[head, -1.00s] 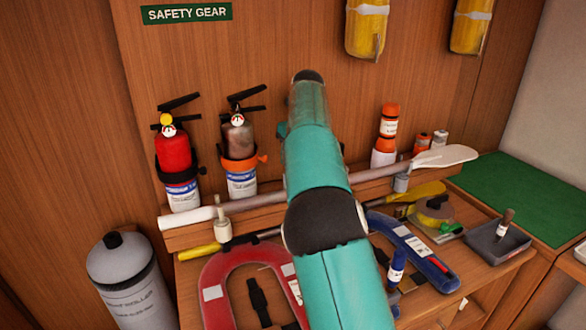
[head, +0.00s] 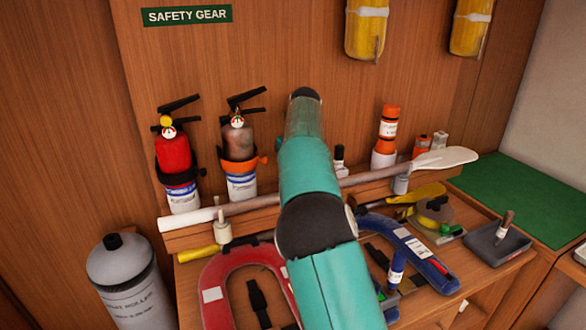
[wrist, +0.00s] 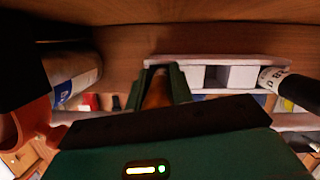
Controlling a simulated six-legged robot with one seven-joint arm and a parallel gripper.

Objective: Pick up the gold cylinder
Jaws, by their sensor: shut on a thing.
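In the wrist view my gripper (wrist: 160,76) has its two dark green fingers on either side of a brownish-gold cylinder (wrist: 157,93), and it is shut on it. Only a narrow strip of the cylinder shows between the fingers. A white holder with square openings (wrist: 240,76) is just beyond the fingers; I cannot tell whether the cylinder touches it. In the head view my teal arm hides the cylinder and nearly all of the gripper.
Two extinguishers (head: 174,155) (head: 239,150) stand left of my arm. A long paddle (head: 380,174) lies across the shelf front. Orange-and-white containers (head: 388,128) stand to the right. A red horseshoe-shaped item (head: 222,285), a blue one (head: 425,265) and a grey tray (head: 497,243) lie below.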

